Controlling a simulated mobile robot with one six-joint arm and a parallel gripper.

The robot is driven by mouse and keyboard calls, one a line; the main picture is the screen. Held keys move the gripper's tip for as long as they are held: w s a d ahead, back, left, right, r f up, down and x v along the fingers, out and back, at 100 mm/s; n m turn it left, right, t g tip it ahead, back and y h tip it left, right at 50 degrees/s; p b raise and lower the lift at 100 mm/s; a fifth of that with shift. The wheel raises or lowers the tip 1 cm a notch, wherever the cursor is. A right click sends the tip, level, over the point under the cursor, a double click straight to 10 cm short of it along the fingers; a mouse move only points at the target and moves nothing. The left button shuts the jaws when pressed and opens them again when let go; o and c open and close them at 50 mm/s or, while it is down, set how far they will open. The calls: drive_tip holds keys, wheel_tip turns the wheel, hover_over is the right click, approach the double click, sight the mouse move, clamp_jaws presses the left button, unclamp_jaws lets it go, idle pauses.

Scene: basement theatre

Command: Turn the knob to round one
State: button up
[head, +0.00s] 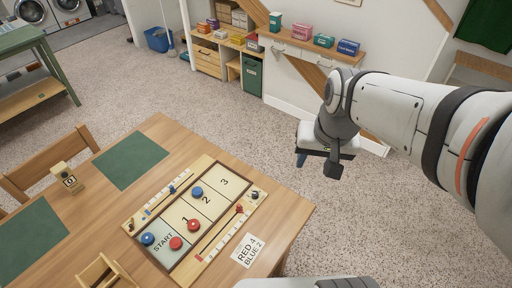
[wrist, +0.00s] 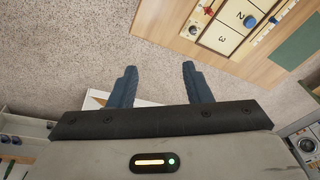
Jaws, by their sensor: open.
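A small wooden counter (head: 68,180) stands at the left of the table and shows a dark "0" on a white face. Its upper part looks like a light wooden block with a dark spot; I cannot tell whether this is the knob. My gripper (head: 334,168) hangs over the floor to the right of the table, well apart from the counter. In the wrist view my gripper (wrist: 157,78) has its two blue fingers spread with nothing between them. The counter does not show in the wrist view.
The wooden table (head: 150,135) holds a game board (head: 205,173) with red and blue pucks, a score card (head: 247,250), green mats (head: 131,158) and a small wooden stand (head: 106,272). A chair (head: 48,160) stands behind the counter. Carpet around the table is open.

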drive_tip(key=w+a+f+m+g+y+b, duration=0.1)
drive_tip(key=w+a+f+m+g, duration=0.15)
drive_tip(key=w+f, duration=0.5)
drive_tip(key=m+g+y+b, duration=0.2)
drive_tip(key=m+g, duration=0.1)
drive_tip(key=m, duration=0.4)
approach(255, 193)
drive_tip(key=shift+t, duration=0.25)
drive_tip(key=x, duration=0.8)
drive_tip(key=shift+s+f, duration=0.2)
drive_tip(key=shift+s, duration=0.05)
drive_tip(key=shift+c, duration=0.5)
drive_tip(key=shift+n, duration=0.25)
clamp_jaws()
